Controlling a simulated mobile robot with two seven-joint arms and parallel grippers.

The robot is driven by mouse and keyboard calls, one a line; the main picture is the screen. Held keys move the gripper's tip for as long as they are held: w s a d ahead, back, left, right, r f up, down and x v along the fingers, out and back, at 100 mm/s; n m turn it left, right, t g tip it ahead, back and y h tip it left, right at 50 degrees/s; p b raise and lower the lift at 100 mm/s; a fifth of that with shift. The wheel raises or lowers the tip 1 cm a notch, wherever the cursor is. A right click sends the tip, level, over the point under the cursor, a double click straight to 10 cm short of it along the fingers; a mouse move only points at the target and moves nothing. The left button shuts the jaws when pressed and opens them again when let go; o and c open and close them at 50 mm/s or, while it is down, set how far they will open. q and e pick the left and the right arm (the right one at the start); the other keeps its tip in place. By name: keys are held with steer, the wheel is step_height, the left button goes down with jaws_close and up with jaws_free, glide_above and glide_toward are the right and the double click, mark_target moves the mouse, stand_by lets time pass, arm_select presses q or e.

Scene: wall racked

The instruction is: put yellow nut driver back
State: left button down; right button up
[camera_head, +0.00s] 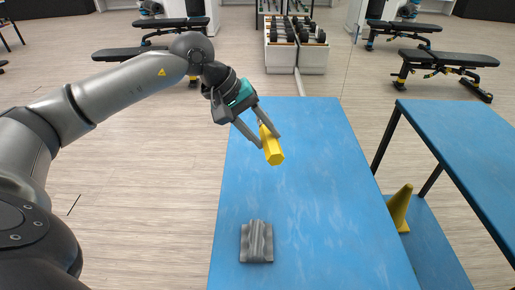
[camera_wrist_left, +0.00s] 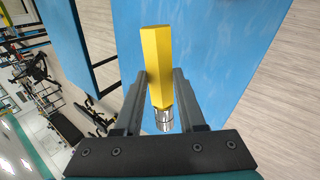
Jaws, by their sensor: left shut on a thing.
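The yellow nut driver (camera_head: 271,150) is held in the air above the far part of a blue table (camera_head: 310,160). My left gripper (camera_head: 262,143) is shut on it, with the yellow handle pointing down toward the near side in the head view. In the left wrist view the yellow handle (camera_wrist_left: 157,65) lies between the two fingers, and its silver metal end (camera_wrist_left: 164,120) shows close to the gripper's palm. A grey metal holder (camera_head: 257,242) with a raised ridge stands on the near part of the table. My right gripper is not in view.
A second blue table (camera_head: 465,140) stands to the right, with a yellow cone (camera_head: 400,207) on a lower blue surface beside it. Weight benches (camera_head: 440,65) and a dumbbell rack (camera_head: 296,50) stand farther back. The table between driver and holder is clear.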

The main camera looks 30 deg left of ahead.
mark_target(266, 135)
arm_select(q)
steer(key=r+p, duration=0.1)
steer(key=a+r+m+p, duration=0.1)
steer(key=shift+s+a+r+g, duration=0.2)
steer(key=shift+a+r+g, duration=0.1)
steer(key=shift+r+g, duration=0.1)
steer(key=shift+s+a+r+m+p, duration=0.1)
steer(key=shift+a+r+m+p, duration=0.15)
steer(key=shift+a+m, duration=0.2)
steer(key=shift+f+g, duration=0.1)
steer(key=shift+g, duration=0.2)
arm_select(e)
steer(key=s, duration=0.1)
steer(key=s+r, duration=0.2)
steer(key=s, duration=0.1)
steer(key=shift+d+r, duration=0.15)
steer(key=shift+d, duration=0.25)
arm_select(q)
step_height(266, 135, down, 16)
steer(key=shift+f+b, duration=0.1)
steer(key=shift+b, duration=0.35)
step_height(266, 135, down, 3)
steer(key=shift+f+b, duration=0.2)
steer(key=shift+b, duration=0.25)
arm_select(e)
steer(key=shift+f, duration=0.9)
arm_select(q)
steer(key=c, duration=0.5)
jaws_free()
steer(key=shift+s+f, duration=0.1)
